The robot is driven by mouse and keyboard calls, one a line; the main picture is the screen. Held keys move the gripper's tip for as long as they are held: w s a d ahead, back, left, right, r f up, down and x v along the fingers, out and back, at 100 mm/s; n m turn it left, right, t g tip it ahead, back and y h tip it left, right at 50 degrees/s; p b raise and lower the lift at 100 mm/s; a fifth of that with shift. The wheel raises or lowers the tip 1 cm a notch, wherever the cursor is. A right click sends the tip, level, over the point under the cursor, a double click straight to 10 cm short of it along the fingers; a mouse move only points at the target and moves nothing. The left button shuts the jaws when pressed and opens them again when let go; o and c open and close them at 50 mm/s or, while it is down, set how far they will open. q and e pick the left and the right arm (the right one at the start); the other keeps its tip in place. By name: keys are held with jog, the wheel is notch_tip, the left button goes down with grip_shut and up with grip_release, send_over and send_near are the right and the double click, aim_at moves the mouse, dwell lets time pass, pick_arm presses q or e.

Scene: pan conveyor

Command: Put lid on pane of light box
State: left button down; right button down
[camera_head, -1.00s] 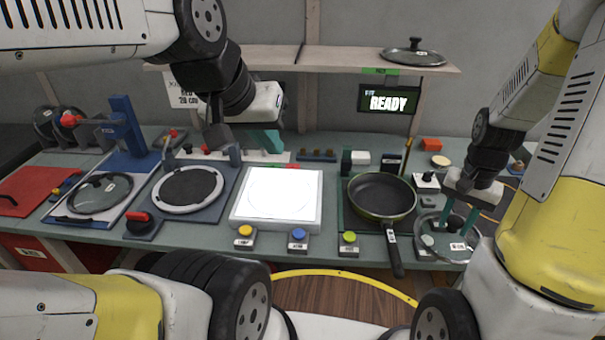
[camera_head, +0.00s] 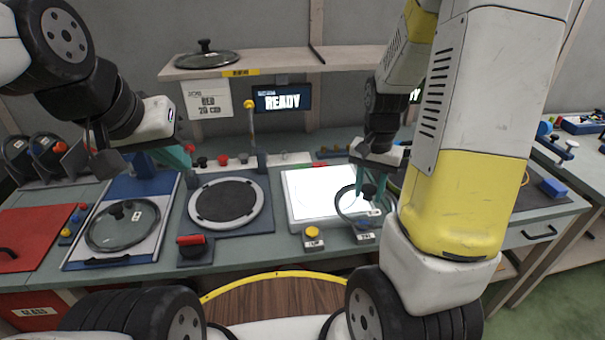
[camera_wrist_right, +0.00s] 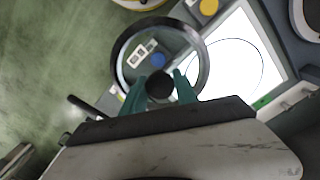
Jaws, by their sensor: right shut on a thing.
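My right gripper (camera_head: 370,185) is shut on the knob of a clear glass lid (camera_head: 342,205) with a dark rim. The lid overlaps the front right corner of the light box (camera_head: 298,218) and the blue button. In the right wrist view, the gripper (camera_wrist_right: 160,86) holds the lid (camera_wrist_right: 117,62) by its black knob, and the rim crosses only the edge of the bright pane (camera_wrist_right: 237,55), which bears a thin circle outline. The gap under the lid cannot be told. My left gripper (camera_head: 172,157), with teal fingers, is raised behind the left fixtures, away from the lid; its opening is unclear.
A yellow button (camera_head: 312,232) and a blue button (camera_head: 362,226) stand before the box. A round black plate (camera_head: 225,200) lies left of it. Another glass lid (camera_head: 122,225) rests farther left. The shelf (camera_head: 270,65) bears a lid. My right arm hides the frying pan area.

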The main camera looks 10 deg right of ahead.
jog(key=w+a, duration=0.2)
jog(key=w, duration=0.2)
jog(key=w+a+f, duration=0.1)
jog(key=w+a, duration=0.2)
jog(key=w, duration=0.2)
jog(key=w+a, duration=0.2)
jog(key=w, duration=0.2)
jog(key=shift+w+a+f, duration=0.25)
jog(key=shift+w+a, duration=0.05)
jog(key=shift+a, duration=0.05)
jog(key=shift+f, duration=1.75)
jog(key=shift+f, duration=0.1)
jog(key=c, duration=0.9)
grip_release()
jog(key=shift+c, duration=0.2)
